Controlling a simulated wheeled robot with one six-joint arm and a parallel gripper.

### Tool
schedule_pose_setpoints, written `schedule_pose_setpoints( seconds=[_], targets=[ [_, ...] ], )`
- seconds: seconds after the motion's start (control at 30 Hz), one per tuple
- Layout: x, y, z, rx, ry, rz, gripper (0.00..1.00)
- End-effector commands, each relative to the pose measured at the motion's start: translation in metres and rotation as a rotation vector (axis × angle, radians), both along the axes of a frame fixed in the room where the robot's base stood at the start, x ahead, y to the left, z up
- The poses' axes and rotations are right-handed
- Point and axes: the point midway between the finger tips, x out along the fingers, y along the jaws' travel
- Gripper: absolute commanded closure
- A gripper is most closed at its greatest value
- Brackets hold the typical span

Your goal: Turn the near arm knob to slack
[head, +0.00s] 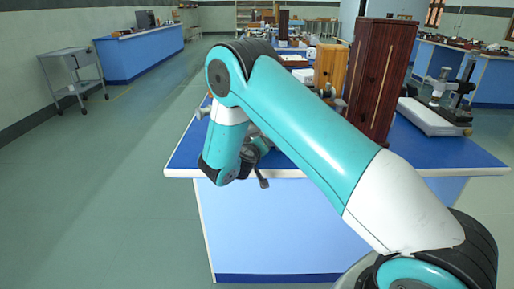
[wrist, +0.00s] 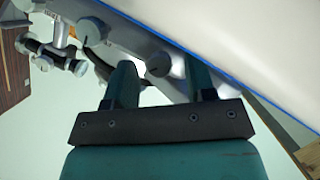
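In the wrist view, my gripper (wrist: 162,75) is open, with its two teal fingers apart. A round grey knob (wrist: 158,63) with a dark mark shows in the gap between the fingertips, in front of a grey metal arm (wrist: 130,35). I cannot tell whether the fingers touch it. A second, similar knob (wrist: 92,31) sits farther along the arm to the upper left. In the head view, my arm hides most of the instrument. Only a grey cylindrical end (head: 203,112) shows left of my wrist, above the bench, and the near knob cannot be made out.
The blue-topped bench (head: 455,153) carries a tall dark wooden box (head: 380,75), a lighter wooden box (head: 331,66) and a grey instrument (head: 432,116) at right. A metal cart (head: 72,75) stands far left. The floor left of the bench is clear.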

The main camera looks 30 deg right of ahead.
Motion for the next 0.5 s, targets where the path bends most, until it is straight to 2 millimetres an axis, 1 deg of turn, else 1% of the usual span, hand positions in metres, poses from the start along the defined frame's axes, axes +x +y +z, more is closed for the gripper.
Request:
schedule_pose_setpoints(
  seconds=[0.17,0.27,0.37,0.5],
  targets=[
    [-0.002,0.002,0.000,0.001,0.002,0.000,0.50],
    [-0.009,0.011,0.003,0.002,0.003,0.001,0.50],
    [-0.021,0.025,0.008,0.000,0.003,0.005,0.50],
    [-0.043,0.051,0.019,0.001,0.002,0.007,0.50]
  ],
)
